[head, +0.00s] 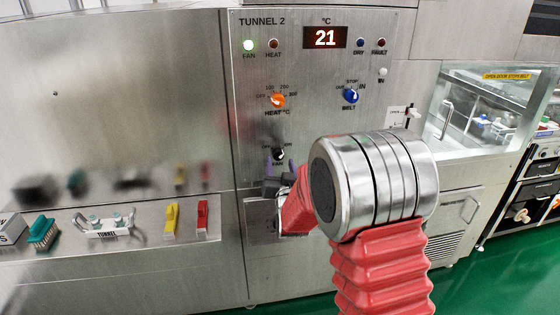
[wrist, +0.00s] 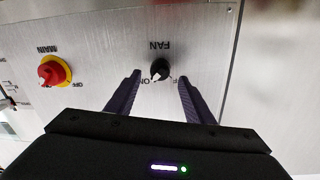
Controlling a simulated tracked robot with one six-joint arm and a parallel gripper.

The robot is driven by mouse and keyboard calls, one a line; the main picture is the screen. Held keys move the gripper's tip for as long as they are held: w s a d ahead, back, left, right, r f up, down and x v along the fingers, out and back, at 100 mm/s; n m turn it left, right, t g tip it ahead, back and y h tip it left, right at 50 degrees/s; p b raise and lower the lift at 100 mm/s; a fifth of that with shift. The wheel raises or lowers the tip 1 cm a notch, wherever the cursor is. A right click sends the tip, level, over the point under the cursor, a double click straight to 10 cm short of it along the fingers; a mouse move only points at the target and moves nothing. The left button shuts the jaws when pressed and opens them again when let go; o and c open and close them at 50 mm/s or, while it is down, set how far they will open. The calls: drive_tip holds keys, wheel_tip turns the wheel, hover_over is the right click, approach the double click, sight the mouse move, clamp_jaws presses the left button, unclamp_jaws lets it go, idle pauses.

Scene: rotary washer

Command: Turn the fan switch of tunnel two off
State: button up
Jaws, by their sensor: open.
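The fan switch is a small black knob with a white pointer (head: 279,154) low on the Tunnel 2 panel in the head view. In the wrist view, upside down, the knob (wrist: 160,68) sits under the word FAN, its white pointer towards the ON label. My gripper (wrist: 160,77) is open, with one dark finger on each side of the knob in that picture. Whether the fingers touch it or reach its depth I cannot tell. In the head view my gripper (head: 276,172) is just below the knob.
A red main switch on a yellow base (wrist: 55,71) is left of the fan knob in the wrist view. The orange heat knob (head: 278,100) and blue belt knob (head: 351,96) are higher on the panel. A shelf (head: 150,228) with brushes is at left.

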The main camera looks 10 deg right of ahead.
sight(280, 158)
drive_tip(key=shift+w+d, duration=0.1)
drive_tip(key=shift+w, duration=1.6)
drive_tip(key=c, duration=0.9)
drive_tip(key=shift+d, duration=0.2)
drive_tip(key=shift+c, duration=0.7)
drive_tip(key=shift+a, duration=0.1)
